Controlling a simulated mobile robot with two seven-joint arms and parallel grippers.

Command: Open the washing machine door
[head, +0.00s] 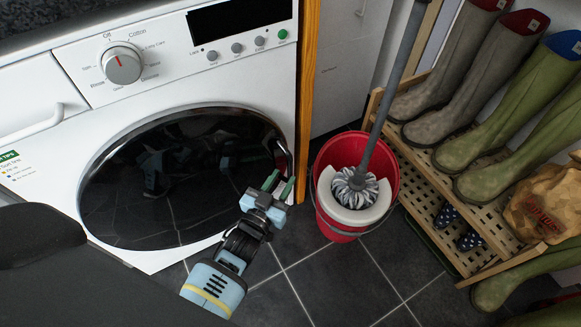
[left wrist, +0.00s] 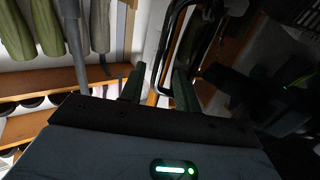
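The washing machine (head: 190,85) is white and stands at the left of the head view. Its round door (head: 150,205) has dark glass and a chrome rim, and looks shut against the front. A handle (head: 281,152) shows at the door's right rim. My left gripper (head: 279,186) is at the lower right of the rim, just below the handle. Its green fingers are apart, with no object visibly held. In the left wrist view the fingers (left wrist: 158,85) are also apart, and a dark, shiny curved bar (left wrist: 168,40) lies just beyond them. My right gripper is not in view.
A red bucket (head: 334,228) with a mop (head: 357,185) stands close to the right of my left gripper. A wooden rack (head: 430,190) with several wellies is further right. A wooden post (head: 307,90) borders the machine. Dark floor tiles (head: 330,285) in front are clear.

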